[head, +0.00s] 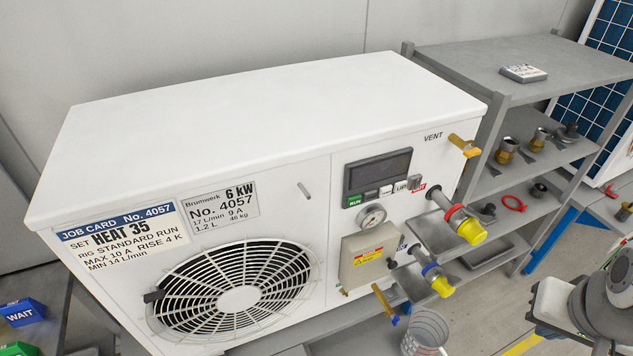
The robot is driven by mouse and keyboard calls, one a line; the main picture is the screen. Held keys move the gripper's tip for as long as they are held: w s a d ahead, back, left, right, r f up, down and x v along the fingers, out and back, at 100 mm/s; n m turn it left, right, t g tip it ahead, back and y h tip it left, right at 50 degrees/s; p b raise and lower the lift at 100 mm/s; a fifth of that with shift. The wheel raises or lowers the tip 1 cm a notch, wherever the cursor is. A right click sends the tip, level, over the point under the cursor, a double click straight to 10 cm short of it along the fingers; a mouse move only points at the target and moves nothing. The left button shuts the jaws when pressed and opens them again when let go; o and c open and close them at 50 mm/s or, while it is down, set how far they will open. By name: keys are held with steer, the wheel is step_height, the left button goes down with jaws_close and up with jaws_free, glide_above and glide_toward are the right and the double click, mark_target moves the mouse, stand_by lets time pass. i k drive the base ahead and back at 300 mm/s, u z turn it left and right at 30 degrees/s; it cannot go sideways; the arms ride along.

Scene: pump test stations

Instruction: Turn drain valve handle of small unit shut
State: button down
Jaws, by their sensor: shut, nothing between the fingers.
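The small unit is a white heat-pump box (280,170) marked 6 KW, No. 4057. A yellow-orange lever (384,301) at the bottom right of its front looks like the drain valve handle. It slants down to the right, with a blue part at its lower end. The valve body behind it is hard to make out. A clear ringed cup (428,330) stands just right of and below it. Only part of my arm shows at the lower right edge, well right of the lever; my gripper's fingers are not in view.
Two yellow-capped pipe stubs, one red-ringed (471,231) and one blue-ringed (441,286), stick out right of the lever. A yellow VENT lever (463,145) is above. A grey box (369,256) and gauge (372,216) are close. Grey shelves (515,80) with fittings stand right.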

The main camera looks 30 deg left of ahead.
mark_target(394, 318)
steer(key=u, duration=2.65)
steer(key=k, duration=0.85)
steer(key=z, duration=0.3)
steer(key=i, duration=0.5)
steer(key=z, duration=0.05)
